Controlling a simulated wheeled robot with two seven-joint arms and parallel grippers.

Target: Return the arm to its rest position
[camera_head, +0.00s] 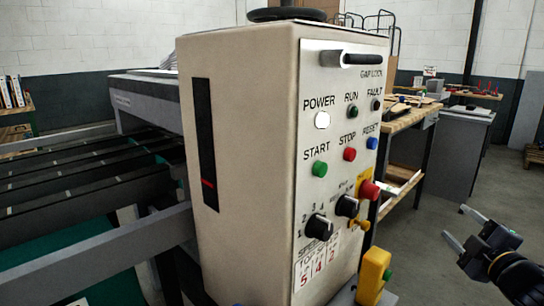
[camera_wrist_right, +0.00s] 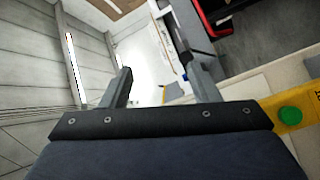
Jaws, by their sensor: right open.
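My right gripper (camera_head: 455,222) is at the right edge of the head view, with its two fingers spread apart and nothing between them. It is clear of the beige control cabinet (camera_head: 240,120), to the right of its panel. In the right wrist view the open gripper (camera_wrist_right: 160,70) also shows empty, its fingers pointing away from the camera. A yellow box with a green button (camera_wrist_right: 290,114) shows at the right of that view. My left gripper is not in view.
The cabinet's panel carries a green START button (camera_head: 320,169), a red STOP button (camera_head: 349,154) and black dials (camera_head: 319,228). A yellow box (camera_head: 373,275) juts out low beside it. A wooden workbench (camera_head: 412,118) stands behind. Grey floor (camera_head: 505,185) is open at right.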

